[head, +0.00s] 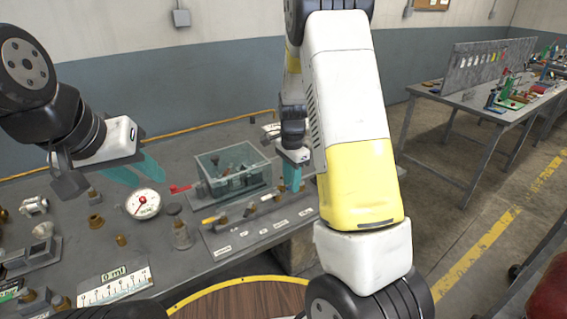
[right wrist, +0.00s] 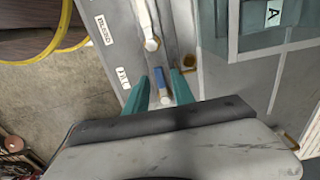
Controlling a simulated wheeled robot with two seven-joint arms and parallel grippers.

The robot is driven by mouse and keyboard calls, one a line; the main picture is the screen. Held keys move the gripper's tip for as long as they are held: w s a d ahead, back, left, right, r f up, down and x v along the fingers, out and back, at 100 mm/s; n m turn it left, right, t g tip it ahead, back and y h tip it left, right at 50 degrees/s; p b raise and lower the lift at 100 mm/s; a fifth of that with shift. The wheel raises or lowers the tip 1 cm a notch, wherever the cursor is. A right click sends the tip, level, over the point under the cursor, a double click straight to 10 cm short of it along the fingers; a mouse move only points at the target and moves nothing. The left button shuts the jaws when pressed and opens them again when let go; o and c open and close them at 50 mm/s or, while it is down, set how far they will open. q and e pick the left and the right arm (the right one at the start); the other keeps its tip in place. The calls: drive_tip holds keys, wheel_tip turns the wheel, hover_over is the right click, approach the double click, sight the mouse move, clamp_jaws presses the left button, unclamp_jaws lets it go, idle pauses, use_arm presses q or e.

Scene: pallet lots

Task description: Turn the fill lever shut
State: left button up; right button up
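In the right wrist view a blue lever handle (right wrist: 160,80) lies between the two teal fingers of my right gripper (right wrist: 161,86). A short label (right wrist: 122,78), too small to read surely, sits beside it; it seems to be the fill lever. The fingers are apart, with a gap on each side of the handle. In the head view my right gripper (head: 291,178) points down at the right end of the valve panel (head: 240,250), where the lever is hidden. My left gripper (head: 134,170) is open and empty above the bench at the left.
A pale lever (right wrist: 146,25) stands close to the blue one. A clear tank (head: 232,170) stands behind the panel, near my right gripper. A dial gauge (head: 143,204), a brass-topped fitting (head: 181,235) and a scale plate (head: 115,283) stand at the left.

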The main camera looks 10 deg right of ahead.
drive_tip(key=n, duration=0.2)
drive_tip(key=s+d+n, duration=0.1)
drive_tip(key=n, duration=0.3)
drive_tip(key=shift+s+d, duration=0.15)
drive_tip(key=shift+s, duration=0.2)
drive_tip(key=n, duration=0.1)
drive_tip(key=d+n, duration=0.1)
drive_tip(key=n, duration=0.2)
drive_tip(key=shift+s+d, duration=0.2)
drive_tip(key=shift+s, duration=0.15)
wheel_tip(320, 180, up, 7)
drive_tip(key=s+a+r+n+t+y, duration=0.1)
drive_tip(key=s+a+r+n+t, duration=0.1)
drive_tip(key=s+r, duration=0.6)
drive_tip(key=s+a+r+n+t, duration=0.2)
drive_tip(key=s+r+n, duration=0.1)
drive_tip(key=s+r, duration=0.5)
drive_tip(key=shift+a+r+t+y, duration=0.25)
drive_tip(key=shift+a+t+y, duration=0.15)
drive_tip(key=shift+s, duration=0.1)
